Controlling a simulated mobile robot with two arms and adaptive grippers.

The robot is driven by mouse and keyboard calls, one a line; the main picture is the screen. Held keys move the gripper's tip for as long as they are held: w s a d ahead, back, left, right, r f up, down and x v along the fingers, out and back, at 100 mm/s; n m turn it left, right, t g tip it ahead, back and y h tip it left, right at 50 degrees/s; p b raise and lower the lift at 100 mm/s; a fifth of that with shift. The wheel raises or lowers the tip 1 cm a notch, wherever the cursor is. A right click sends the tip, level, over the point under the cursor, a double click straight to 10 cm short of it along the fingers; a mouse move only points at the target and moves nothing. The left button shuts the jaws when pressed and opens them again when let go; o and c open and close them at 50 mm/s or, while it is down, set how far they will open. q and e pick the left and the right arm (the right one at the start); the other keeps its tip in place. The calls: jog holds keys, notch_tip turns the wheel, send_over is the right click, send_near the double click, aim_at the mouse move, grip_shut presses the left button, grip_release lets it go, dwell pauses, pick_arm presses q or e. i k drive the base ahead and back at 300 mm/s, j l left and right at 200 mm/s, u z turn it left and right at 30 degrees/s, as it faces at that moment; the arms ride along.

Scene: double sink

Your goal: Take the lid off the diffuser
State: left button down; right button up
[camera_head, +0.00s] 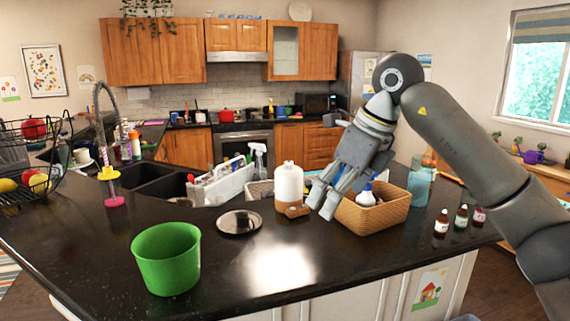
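A white bottle-shaped vessel (289,182) with a short neck stands upright on the dark counter, in the middle of the view. It looks like the diffuser, with a brown, wood-coloured part (292,210) at its foot. Its top looks closed, but I cannot make out a separate lid. My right gripper (320,207) hangs just right of the vessel, pointing down, beside the wicker basket. Its fingers are apart with nothing visible between them, and it appears not to touch the vessel. My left gripper is not in view.
The wicker basket (372,219) with a spray bottle stands close right of the gripper. A round dark plate (239,222) and a green bucket (167,262) lie left. Small brown bottles (441,224) stand right. A white caddy (221,182) is by the sink (160,182). The front counter is clear.

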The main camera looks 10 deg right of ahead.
aim_at(289, 173)
jog(key=i, duration=1.2)
